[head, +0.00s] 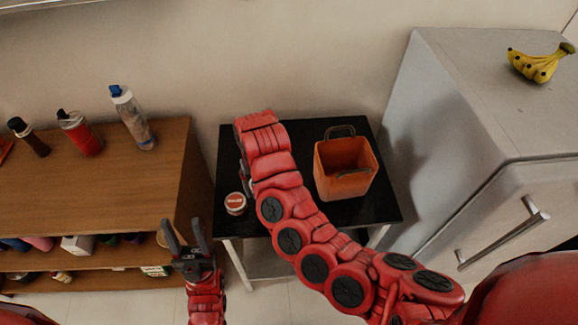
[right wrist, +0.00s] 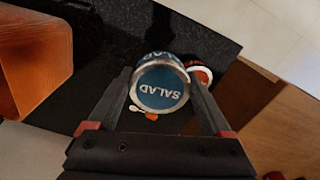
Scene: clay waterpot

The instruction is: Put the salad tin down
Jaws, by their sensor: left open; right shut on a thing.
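The salad tin (right wrist: 160,88), with a blue lid lettered SALAD and a silver rim, sits between the fingers of my right gripper (right wrist: 161,80) in the right wrist view. The gripper is shut on it. The black table top (right wrist: 110,35) lies beyond the tin; I cannot tell whether they touch. In the head view my right arm hides the tin and most of the gripper, over the left part of the black table (head: 355,213). My left gripper (head: 186,238) is open and empty, in front of the wooden shelf's right end.
A tin with a red and white lid (head: 235,203) stands at the table's left edge, close beside the salad tin in the right wrist view (right wrist: 201,76). An orange basket (head: 343,186) stands on the right. A wooden shelf (head: 90,185) and a fridge (head: 445,110) flank the table.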

